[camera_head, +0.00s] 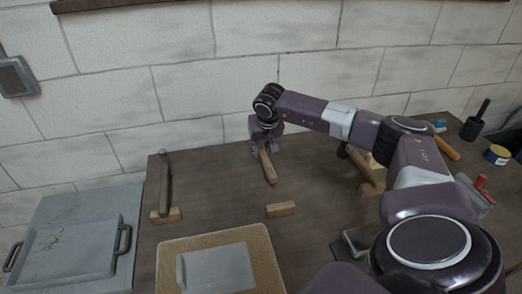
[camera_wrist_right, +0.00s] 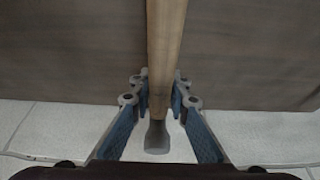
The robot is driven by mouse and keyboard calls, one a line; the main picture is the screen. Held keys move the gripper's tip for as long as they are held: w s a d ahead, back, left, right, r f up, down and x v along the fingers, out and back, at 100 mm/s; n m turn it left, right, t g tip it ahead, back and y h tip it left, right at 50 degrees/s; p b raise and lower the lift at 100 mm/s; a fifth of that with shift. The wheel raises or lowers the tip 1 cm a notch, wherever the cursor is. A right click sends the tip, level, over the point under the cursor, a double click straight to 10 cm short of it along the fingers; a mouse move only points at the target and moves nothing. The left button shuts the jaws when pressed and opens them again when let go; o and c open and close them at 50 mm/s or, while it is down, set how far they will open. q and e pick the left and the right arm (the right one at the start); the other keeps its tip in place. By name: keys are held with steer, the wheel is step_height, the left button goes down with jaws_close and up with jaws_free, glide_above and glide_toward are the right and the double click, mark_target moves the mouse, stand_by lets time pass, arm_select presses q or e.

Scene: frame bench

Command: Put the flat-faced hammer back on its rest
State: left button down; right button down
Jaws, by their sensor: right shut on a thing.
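My right gripper (camera_head: 264,143) is at the back edge of the bench, against the wall side. It is shut on the wooden handle (camera_head: 268,168) of a tool, which I take to be the flat-faced hammer. In the right wrist view the handle (camera_wrist_right: 165,50) runs between the two fingers of the gripper (camera_wrist_right: 157,100), and a grey metal part (camera_wrist_right: 157,137) shows at its lower end. The head's shape is mostly hidden. A small wooden rest block (camera_head: 281,210) lies bare on the bench in front of the held tool. My left gripper is not in view.
Another wooden block (camera_head: 165,216) at the left has a dark-handled tool (camera_head: 164,183) on it. A grey tray (camera_head: 70,250) and a tan board with a grey plate (camera_head: 217,268) are in front. A black cup (camera_head: 474,127) and yellow tin (camera_head: 497,154) stand at the right.

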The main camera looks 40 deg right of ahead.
mark_target(264, 154)
steer(key=shift+f, duration=0.35)
steer(key=c, duration=1.8)
jaws_free()
steer(key=shift+o, duration=0.2)
steer(key=v, duration=1.1)
steer(key=shift+s+a+r, duration=0.1)
steer(key=shift+s+r, duration=0.15)
steer(key=shift+r, duration=0.25)
